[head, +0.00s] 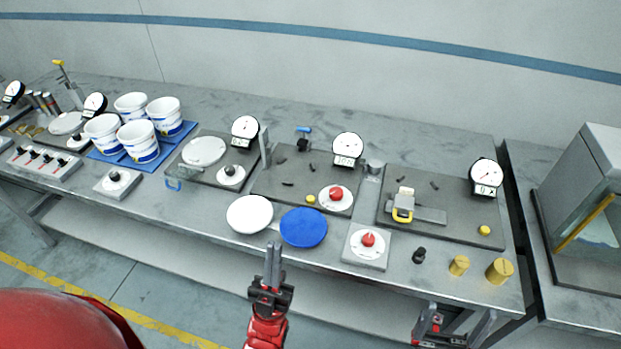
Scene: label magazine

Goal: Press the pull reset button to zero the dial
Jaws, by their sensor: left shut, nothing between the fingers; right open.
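A small yellow button (485,230) sits at the front right of the dark right-hand plate (440,232). A round white dial (487,172) with a small display below its face stands at that plate's back right corner; its reading is too small to tell. Another yellow button (310,199) is on the middle plate (275,185), which has its own dial (348,145). No label naming either button is legible. My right gripper (460,312) is open and empty below the table's front right edge.
A yellow-handled clamp (403,208) sits on the right plate. A red knob box (367,246), black knob (419,255) and yellow cylinders (499,271) line the front right. White (249,214) and blue discs (303,227) lie front middle. Tubs (138,141) stand left.

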